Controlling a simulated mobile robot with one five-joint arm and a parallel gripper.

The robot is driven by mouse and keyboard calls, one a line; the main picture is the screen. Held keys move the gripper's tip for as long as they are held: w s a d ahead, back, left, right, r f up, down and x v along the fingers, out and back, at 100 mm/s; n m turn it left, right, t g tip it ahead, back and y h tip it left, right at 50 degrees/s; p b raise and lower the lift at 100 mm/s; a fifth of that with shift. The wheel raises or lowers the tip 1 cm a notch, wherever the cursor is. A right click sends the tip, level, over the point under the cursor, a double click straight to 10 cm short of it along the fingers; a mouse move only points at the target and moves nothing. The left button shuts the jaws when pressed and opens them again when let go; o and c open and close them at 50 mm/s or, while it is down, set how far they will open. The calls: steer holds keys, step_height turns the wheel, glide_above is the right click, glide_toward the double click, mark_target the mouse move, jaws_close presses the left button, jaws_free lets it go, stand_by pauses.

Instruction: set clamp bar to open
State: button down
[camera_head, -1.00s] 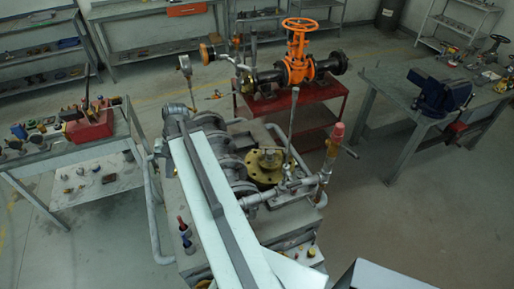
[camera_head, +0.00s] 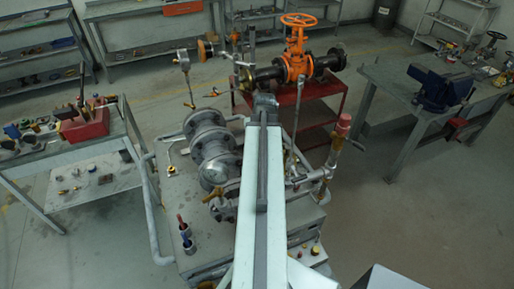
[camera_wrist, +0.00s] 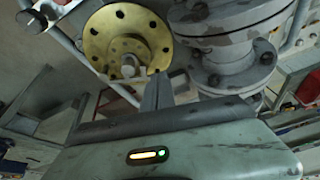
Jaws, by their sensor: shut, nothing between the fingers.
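My gripper (camera_wrist: 158,92) shows in the wrist view as narrow grey fingers, shut and empty. Its tips are just below a round brass flange (camera_wrist: 108,42) with bolt holes and a grey stud (camera_wrist: 128,68) in its middle; I cannot tell whether they touch. In the head view my arm covers the middle of the bench, and the brass flange is hidden behind it. I cannot tell for sure which part is the clamp bar.
Grey flanged pipework (camera_head: 213,150) stands left of my arm, and a grey flanged body (camera_wrist: 230,45) fills the wrist view's upper right. An orange handwheel valve (camera_head: 298,55) stands on a red cart (camera_head: 320,92) behind. A blue vise (camera_head: 440,87) is on the right table. Open floor lies right.

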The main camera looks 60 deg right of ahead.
steer(key=shift+h, duration=0.3)
steer(key=b+x, duration=0.3)
steer(key=s+d+b+x, duration=0.1)
steer(key=b+x, duration=0.2)
steer(key=x, duration=0.1)
steer(key=s+b+x, duration=0.1)
steer(key=b+x, duration=0.2)
steer(key=shift+d+f, duration=0.25)
steer(key=shift+f, duration=0.05)
steer(key=w+d, duration=0.2)
steer(key=d, duration=0.1)
steer(key=shift+w, duration=0.3)
steer(key=shift+w+d+r, duration=0.1)
steer(key=shift+w, duration=0.05)
